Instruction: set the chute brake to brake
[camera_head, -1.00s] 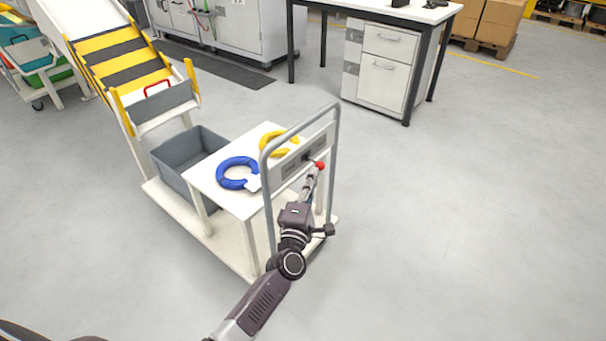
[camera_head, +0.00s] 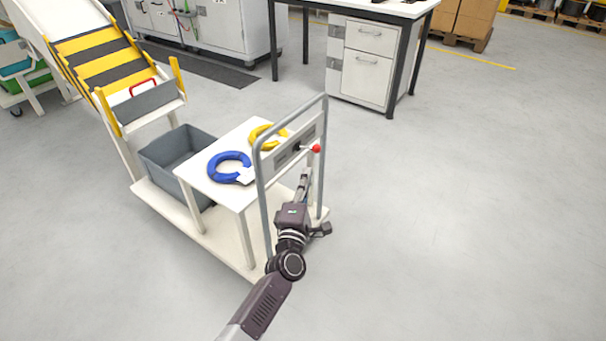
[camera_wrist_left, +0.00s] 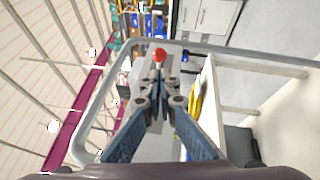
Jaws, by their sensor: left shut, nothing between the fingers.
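A short lever with a red ball knob (camera_head: 316,148) sticks out of the grey panel (camera_head: 306,134) in the cart's upright handle frame. The knob also shows in the wrist view (camera_wrist_left: 159,55), just past my fingertips. The panel's marks are too small to read. My left gripper (camera_head: 306,172) is just below the knob in the head view, apart from it as far as I can tell. In the wrist view its fingers (camera_wrist_left: 158,74) are together and empty. The striped chute (camera_head: 108,60) stands at the left, with a red handle (camera_head: 142,88) at its lower end. My right gripper is out of view.
The cart's white table (camera_head: 216,190) carries a blue ring (camera_head: 229,167) and a yellow ring (camera_head: 262,137). A grey bin (camera_head: 168,160) sits beside it. A desk (camera_head: 360,8) with drawers stands behind. The floor at the right is clear.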

